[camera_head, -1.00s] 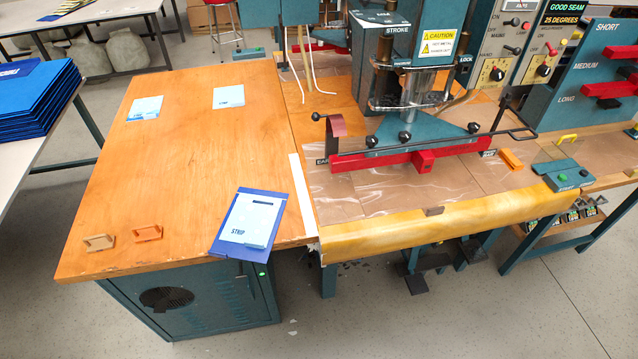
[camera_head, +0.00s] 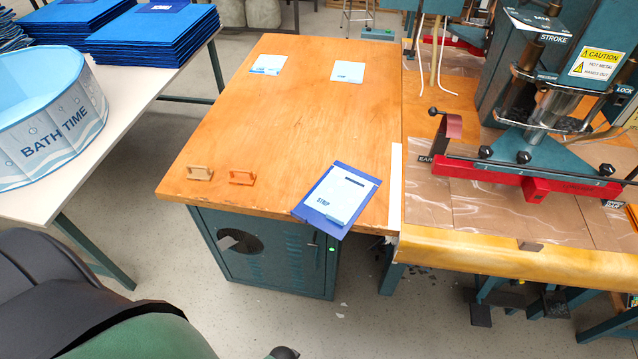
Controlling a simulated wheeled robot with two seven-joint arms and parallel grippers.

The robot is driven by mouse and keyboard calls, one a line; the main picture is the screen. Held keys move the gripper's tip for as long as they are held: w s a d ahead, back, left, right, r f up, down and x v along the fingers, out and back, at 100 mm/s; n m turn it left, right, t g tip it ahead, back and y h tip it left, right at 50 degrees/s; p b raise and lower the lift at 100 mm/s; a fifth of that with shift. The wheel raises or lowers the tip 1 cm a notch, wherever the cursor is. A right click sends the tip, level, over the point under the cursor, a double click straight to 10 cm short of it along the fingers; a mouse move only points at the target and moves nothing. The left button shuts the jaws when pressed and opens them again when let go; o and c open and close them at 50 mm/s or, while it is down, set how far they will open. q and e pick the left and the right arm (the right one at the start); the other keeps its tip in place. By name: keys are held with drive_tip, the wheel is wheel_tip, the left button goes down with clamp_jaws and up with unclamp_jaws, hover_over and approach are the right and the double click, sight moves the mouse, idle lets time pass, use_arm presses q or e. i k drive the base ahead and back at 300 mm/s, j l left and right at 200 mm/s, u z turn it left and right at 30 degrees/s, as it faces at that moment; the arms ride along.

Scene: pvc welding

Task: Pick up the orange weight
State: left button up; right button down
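Two small handle-shaped pieces lie near the front left of the wooden table (camera_head: 300,110): an orange one (camera_head: 241,177) and a paler tan one (camera_head: 200,172) to its left. Another orange piece (camera_head: 632,214) is at the right edge of the view, on the press bench and partly cut off. I cannot tell which of the orange pieces is the weight. Neither of my grippers is in view.
A blue card marked STRIP (camera_head: 338,196) overhangs the table's front edge. Two pale cards (camera_head: 348,72) lie farther back. A press with a red bar (camera_head: 530,184) stands right. A BATH TIME tub (camera_head: 50,120) and blue stacks (camera_head: 152,38) are left. The table's middle is clear.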

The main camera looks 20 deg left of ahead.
sight(239, 177)
drive_tip(key=u, duration=1.3)
drive_tip(key=k+l+z, duration=0.2)
drive_tip(key=z, duration=0.2)
drive_tip(key=k+l+z, duration=0.15)
drive_tip(key=l+z, duration=0.2)
